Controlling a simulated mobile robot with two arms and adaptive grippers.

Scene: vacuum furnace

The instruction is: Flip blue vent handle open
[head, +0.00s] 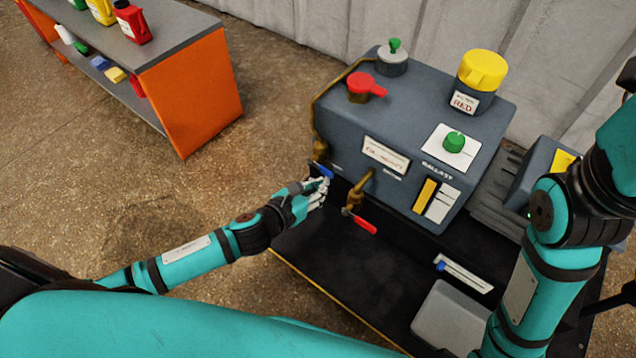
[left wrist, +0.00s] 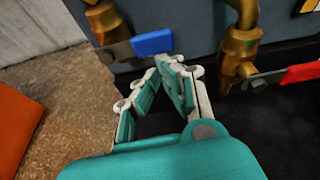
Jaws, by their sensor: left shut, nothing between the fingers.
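The blue vent handle (head: 322,170) is on a brass valve (head: 320,150) at the left front of the grey machine (head: 375,130). In the left wrist view the blue handle (left wrist: 152,43) lies roughly level, pointing right from its brass valve (left wrist: 105,22). My left gripper (head: 322,188) is shut and empty. In the left wrist view its fingertips (left wrist: 170,65) are just below the blue handle; I cannot tell whether they touch it. My right arm shows at the right of the head view, but its gripper is out of view.
A red-handled brass valve (head: 360,220) is right of the blue one; its red handle (left wrist: 300,73) shows in the left wrist view. A red knob (head: 366,86), green knob (head: 453,142) and yellow cap (head: 482,69) are on top. An orange-sided shelf (head: 205,100) stands left, with open floor between.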

